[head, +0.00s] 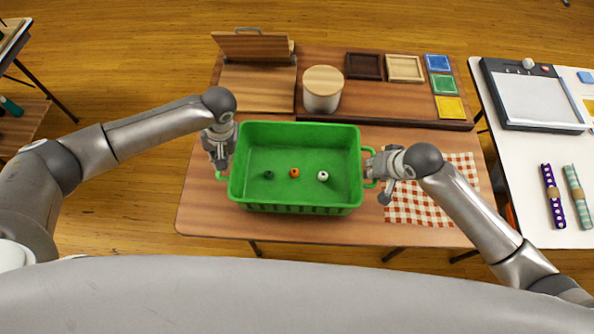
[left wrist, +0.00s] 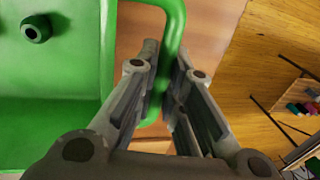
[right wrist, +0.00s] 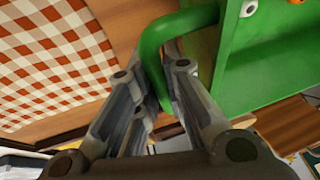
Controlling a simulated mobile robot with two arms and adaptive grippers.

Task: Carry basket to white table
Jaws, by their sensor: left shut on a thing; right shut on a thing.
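The green basket (head: 259,199) is over the wooden table in the head view, with a dark green, an orange and a white small ring-like piece on its floor. My left gripper (head: 219,160) is shut on the basket's left handle; the handle (left wrist: 172,60) passes between the fingers in the left wrist view. My right gripper (head: 376,176) is shut on the right handle; that handle (right wrist: 152,60) runs between the fingers in the right wrist view. The basket looks about level; I cannot tell its exact height above the table. The white table (head: 519,180) stands at the right.
The wooden table (head: 290,230) also bears a lidded canister (head: 323,92), a wooden tray with colored squares (head: 443,85) and a checkered cloth (head: 430,205). A gap separates the tables.

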